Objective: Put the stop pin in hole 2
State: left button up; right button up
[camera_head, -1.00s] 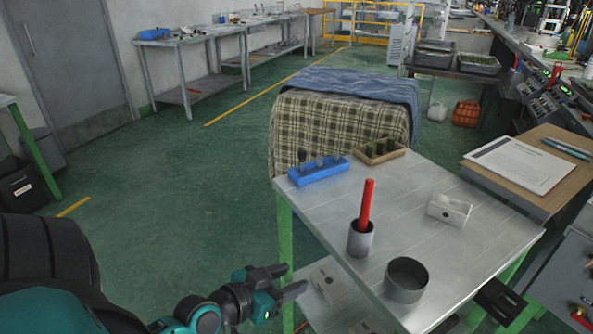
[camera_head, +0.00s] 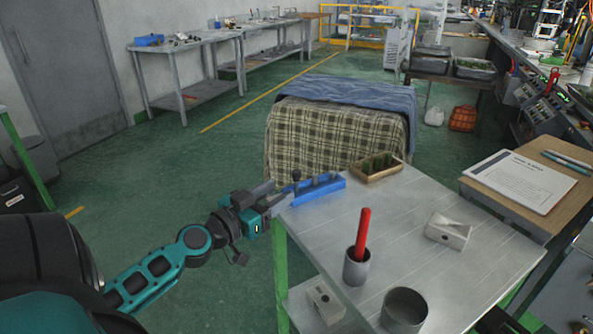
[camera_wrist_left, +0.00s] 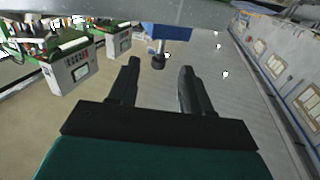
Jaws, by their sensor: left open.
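My left gripper (camera_head: 278,194) is open and empty beside that end, fingers towards the pin. In the left wrist view the dark pin head (camera_wrist_left: 158,62) shows beyond and between the two fingertips, below the blue rack (camera_wrist_left: 170,32) in that picture. A pale metal block (camera_head: 448,231) with a small hole lies at the table's right. Which hole is hole 2, I cannot tell.
A wooden tray (camera_head: 377,168) with green pieces sits right of the rack. A grey cup (camera_head: 356,268) holding a red stick and a round grey dish (camera_head: 404,308) stand nearer me. The middle of the metal table (camera_head: 400,205) is clear.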

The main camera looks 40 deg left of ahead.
aim_at(296, 177)
pick_arm(q)
jog(key=shift+w, duration=1.05)
jog(key=w+p, duration=0.1)
jog(key=w, duration=0.3)
jog(key=shift+w, duration=0.25)
jog(key=shift+w+p, duration=0.3)
jog(key=shift+w, duration=0.05)
jog(key=shift+c, duration=0.5)
grip_shut()
